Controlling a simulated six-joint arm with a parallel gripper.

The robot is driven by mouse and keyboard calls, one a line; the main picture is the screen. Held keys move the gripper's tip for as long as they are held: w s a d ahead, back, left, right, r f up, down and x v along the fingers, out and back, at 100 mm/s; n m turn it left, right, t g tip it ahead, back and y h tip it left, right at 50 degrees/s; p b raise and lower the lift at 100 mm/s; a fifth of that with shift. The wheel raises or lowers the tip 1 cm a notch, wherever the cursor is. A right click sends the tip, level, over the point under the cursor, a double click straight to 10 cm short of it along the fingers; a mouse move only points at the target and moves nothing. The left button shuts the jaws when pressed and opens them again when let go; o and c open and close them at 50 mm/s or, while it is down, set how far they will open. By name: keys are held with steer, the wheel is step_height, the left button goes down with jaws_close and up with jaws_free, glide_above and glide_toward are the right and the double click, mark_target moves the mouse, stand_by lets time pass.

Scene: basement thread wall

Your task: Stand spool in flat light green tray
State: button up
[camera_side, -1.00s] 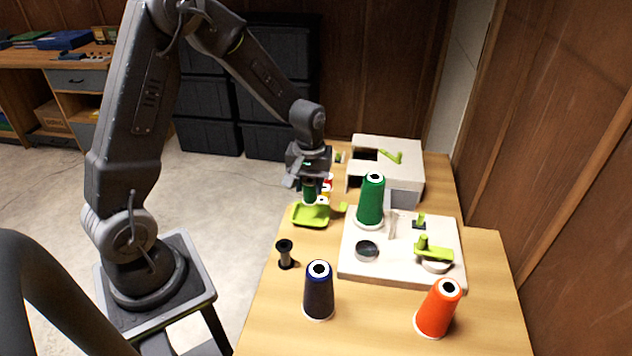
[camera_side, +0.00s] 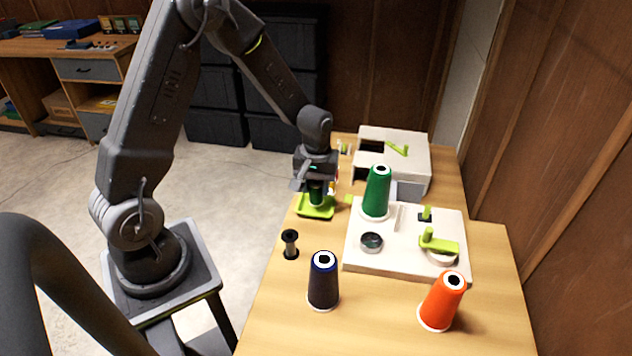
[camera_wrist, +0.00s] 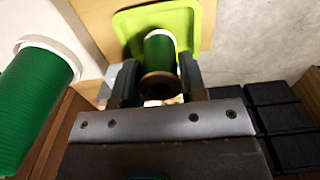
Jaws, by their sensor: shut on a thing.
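A small spool of green thread (camera_side: 317,193) with a brown end flange, which shows in the wrist view (camera_wrist: 160,52), is between the fingers of my gripper (camera_side: 316,184). My gripper is shut on it and holds it upright over the flat light green tray (camera_side: 316,212). In the wrist view, my gripper's two dark fingers (camera_wrist: 160,84) flank the spool, and the tray (camera_wrist: 130,22) lies behind it. The spool's lower end is at or just above the tray floor; I cannot tell whether it touches.
A large green cone (camera_side: 376,193) stands on a white board (camera_side: 360,256) right of the tray. A dark bobbin (camera_side: 290,244), a navy cone (camera_side: 323,281) and an orange cone (camera_side: 442,301) stand nearer. A white box-like unit (camera_side: 415,150) is behind.

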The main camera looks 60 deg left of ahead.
steer(key=shift+f, duration=1.2)
steer(key=o, duration=0.8)
steer(key=shift+o, duration=0.2)
steer(key=shift+r, duration=0.1)
steer(key=shift+r, duration=3.45)
